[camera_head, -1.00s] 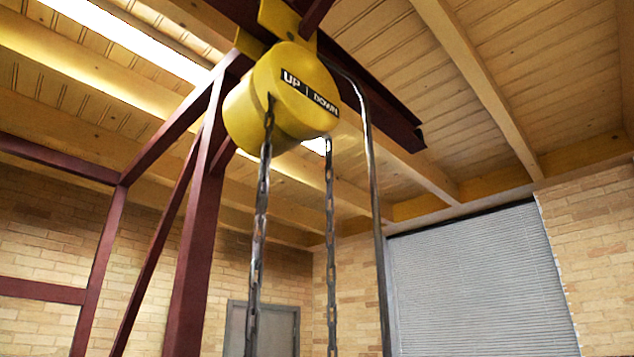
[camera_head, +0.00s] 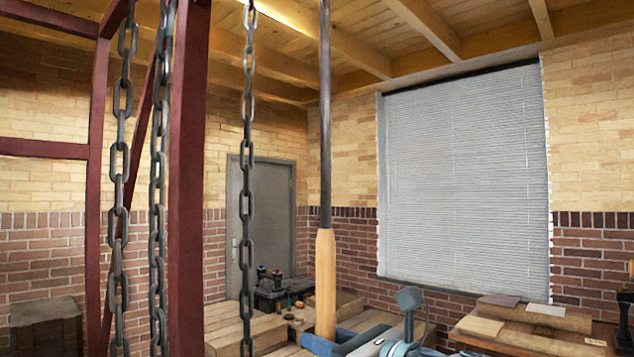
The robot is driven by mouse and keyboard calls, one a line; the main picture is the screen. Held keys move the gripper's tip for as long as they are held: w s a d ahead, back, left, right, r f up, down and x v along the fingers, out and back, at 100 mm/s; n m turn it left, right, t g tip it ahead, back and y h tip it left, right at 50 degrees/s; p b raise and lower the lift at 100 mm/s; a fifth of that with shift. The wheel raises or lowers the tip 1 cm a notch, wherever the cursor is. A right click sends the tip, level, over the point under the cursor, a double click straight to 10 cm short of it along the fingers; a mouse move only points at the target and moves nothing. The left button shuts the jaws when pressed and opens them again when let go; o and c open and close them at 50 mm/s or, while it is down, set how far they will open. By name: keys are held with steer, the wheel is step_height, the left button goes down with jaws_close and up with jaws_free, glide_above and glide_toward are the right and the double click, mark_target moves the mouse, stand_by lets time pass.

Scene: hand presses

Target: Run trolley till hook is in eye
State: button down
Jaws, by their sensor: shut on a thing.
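A long dark rod (camera_head: 325,120) hangs from above and ends in a pale wooden handle (camera_head: 326,280) right of centre. My gripper (camera_head: 328,340), with blue fingers, is at the bottom edge, shut on the lower end of this handle. Its lower part is cut off by the frame. Three runs of grey chain hang down: one at far left (camera_head: 122,170), one close beside it (camera_head: 158,190), and one left of centre (camera_head: 248,160). The trolley and yellow hoist are above the view. No hook or eye can be made out.
A dark red steel post (camera_head: 188,180) stands behind the chains. A wooden bench (camera_head: 530,335) with flat boards is at lower right. A low wooden platform (camera_head: 245,330) carries a dark box (camera_head: 280,290). A grey door (camera_head: 268,220) and blind-covered window (camera_head: 465,185) are behind.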

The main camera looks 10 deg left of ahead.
steer(key=shift+s+a, duration=0.75)
steer(key=shift+s, duration=0.35)
steer(key=shift+s+a+b, duration=0.4)
steer(key=shift+s+a, duration=0.3)
steer(key=shift+s, duration=0.35)
steer(key=shift+s+a+b, duration=0.35)
steer(key=shift+s+a, duration=0.35)
steer(key=shift+s, duration=0.35)
steer(key=c, duration=0.9)
jaws_free()
steer(key=shift+s+a, duration=0.1)
